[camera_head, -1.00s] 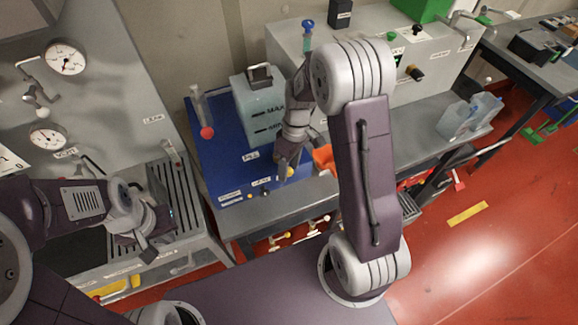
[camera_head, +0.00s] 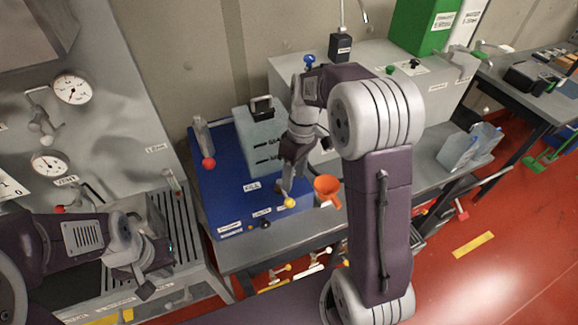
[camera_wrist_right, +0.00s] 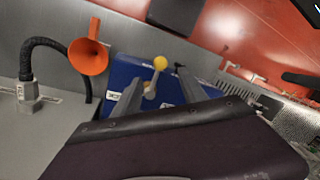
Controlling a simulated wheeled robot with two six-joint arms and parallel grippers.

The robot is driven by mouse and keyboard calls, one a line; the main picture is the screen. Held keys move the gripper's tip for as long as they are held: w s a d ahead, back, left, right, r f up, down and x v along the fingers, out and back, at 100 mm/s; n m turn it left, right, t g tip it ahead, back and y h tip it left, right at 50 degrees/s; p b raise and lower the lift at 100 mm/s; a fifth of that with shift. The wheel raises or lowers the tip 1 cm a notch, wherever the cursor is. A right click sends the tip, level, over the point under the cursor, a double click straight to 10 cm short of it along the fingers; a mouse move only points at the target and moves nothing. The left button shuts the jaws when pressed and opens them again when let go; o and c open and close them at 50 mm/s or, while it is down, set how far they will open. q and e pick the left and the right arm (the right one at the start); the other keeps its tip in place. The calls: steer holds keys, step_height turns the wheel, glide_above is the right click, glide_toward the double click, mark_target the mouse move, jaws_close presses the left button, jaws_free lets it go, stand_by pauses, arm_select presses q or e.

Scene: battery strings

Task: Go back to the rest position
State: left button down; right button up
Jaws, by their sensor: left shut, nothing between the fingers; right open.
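My right gripper (camera_head: 284,193) hangs over the front edge of the blue panel, close to a yellow knob (camera_head: 289,203). In the right wrist view, the fingers (camera_wrist_right: 157,78) are apart with no object held. The yellow knob (camera_wrist_right: 160,63) shows just beyond and between the fingertips; I cannot tell whether they touch it. My left gripper (camera_head: 148,284) is shut and empty, low over the grated bench at the left.
An orange funnel (camera_head: 327,188) stands right of my right gripper, close to it. A grey cabinet (camera_head: 430,95) is behind. Gauges (camera_head: 72,88) line the left wall. Red floor (camera_head: 500,270) is open at right.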

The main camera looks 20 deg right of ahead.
steer(key=s+a+f+m+t+h+b, duration=0.1)
steer(key=s+f+m+t, duration=0.1)
steer(key=s+f+m, duration=0.5)
steer(key=s, duration=0.4)
steer(key=shift+m+h, duration=0.3)
steer(key=shift+s, duration=0.15)
stand_by(0.4)
